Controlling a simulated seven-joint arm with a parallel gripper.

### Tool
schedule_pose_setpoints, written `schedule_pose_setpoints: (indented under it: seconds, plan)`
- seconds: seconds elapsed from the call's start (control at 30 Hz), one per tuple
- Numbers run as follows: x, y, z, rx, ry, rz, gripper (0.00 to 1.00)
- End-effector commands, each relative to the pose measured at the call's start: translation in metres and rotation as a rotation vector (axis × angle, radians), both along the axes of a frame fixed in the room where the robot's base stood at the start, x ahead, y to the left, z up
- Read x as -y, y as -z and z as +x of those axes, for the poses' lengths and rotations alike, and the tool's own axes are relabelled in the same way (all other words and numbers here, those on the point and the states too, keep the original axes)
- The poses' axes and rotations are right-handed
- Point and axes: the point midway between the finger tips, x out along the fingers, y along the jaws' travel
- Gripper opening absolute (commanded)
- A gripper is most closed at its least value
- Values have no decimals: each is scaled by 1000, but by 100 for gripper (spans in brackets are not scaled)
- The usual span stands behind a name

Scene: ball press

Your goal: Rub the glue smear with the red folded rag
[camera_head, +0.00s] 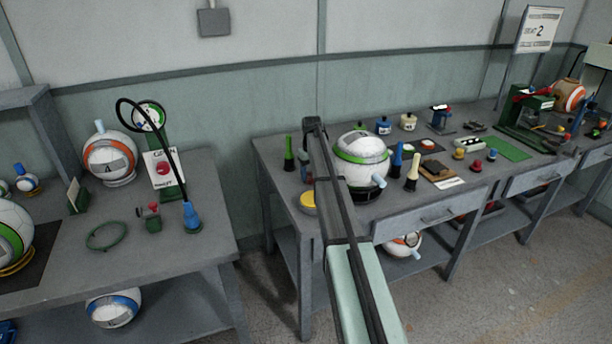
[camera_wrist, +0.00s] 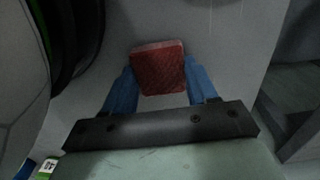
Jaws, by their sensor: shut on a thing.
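The red folded rag (camera_wrist: 160,70) sits between the blue fingers of my gripper (camera_wrist: 160,80) in the wrist view, and the gripper is shut on it. Behind the rag is a plain grey surface. In the head view my arm reaches over the near bench and hides the gripper's fingers and the rag. A white ball with a green band (camera_head: 361,154) stands on that bench just right of my arm. A large pale rounded thing (camera_wrist: 22,100) at the left edge of the wrist view looks like this ball. I cannot make out the glue smear in either view.
A gap separates the benches.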

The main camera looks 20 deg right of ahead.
Motion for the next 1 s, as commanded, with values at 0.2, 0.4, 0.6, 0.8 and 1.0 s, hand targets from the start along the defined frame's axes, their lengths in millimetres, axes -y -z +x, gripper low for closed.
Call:
schedule_pose_setpoints:
  seconds: [0.2,0.4,0.6,0.8,1.0]
  plan:
    - [-1,-31,0,1,-1,0,24]
    - [-1,-50,0,1,0,0,24]
    - [-1,-67,0,1,0,1,24]
    - [-2,-79,0,0,0,1,24]
    - [-2,-79,0,0,0,1,24]
